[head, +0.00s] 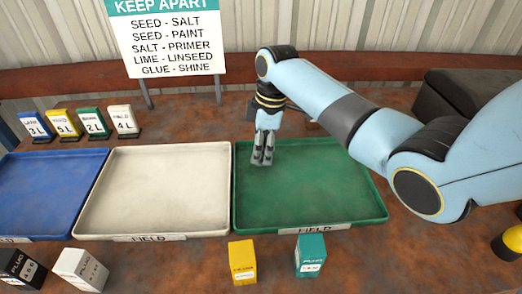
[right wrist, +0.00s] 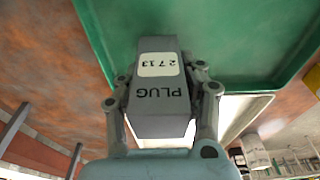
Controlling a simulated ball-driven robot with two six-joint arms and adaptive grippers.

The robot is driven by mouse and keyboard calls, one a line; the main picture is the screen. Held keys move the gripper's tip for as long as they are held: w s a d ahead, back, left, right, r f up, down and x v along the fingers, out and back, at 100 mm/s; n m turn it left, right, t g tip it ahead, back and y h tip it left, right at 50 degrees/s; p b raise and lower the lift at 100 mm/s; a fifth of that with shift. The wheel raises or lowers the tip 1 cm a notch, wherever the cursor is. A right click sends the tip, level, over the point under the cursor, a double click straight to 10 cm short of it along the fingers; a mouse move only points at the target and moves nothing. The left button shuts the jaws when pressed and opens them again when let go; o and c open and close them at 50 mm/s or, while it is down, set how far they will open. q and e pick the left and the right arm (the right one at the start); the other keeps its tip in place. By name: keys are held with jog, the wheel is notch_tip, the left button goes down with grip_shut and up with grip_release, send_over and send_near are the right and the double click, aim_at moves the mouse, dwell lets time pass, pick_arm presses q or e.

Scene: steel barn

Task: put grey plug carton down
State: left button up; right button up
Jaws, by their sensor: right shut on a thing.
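The grey plug carton (right wrist: 160,110), labelled PLUG 2713, is between the fingers of my right gripper (right wrist: 162,90) in the right wrist view. Its lettering is upside down there, and its far end points toward the green tray surface. In the head view my right gripper (head: 262,158) hangs down over the back left part of the green tray (head: 320,190). The carton is hard to make out from the grey fingers there. Whether it touches the tray floor I cannot tell. The green tray looks otherwise empty. My left gripper is in neither view.
An empty white tray (head: 160,190) and a blue tray (head: 45,190) stand to the left. Black (head: 22,268), white (head: 80,268), yellow (head: 242,262) and teal (head: 310,255) cartons stand along the front. Small coloured cards and a KEEP APART sign (head: 167,40) stand behind.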

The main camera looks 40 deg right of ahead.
jog(key=shift+f, duration=0.7)
jog(key=o, duration=1.2)
jog(key=shift+f, duration=0.1)
jog(key=shift+c, duration=0.2)
jog(key=r, duration=0.4)
jog(key=d+r, duration=0.1)
jog(key=r, duration=0.3)
jog(key=s+r, duration=0.1)
jog(key=r, duration=0.3)
jog(key=shift+d, duration=0.3)
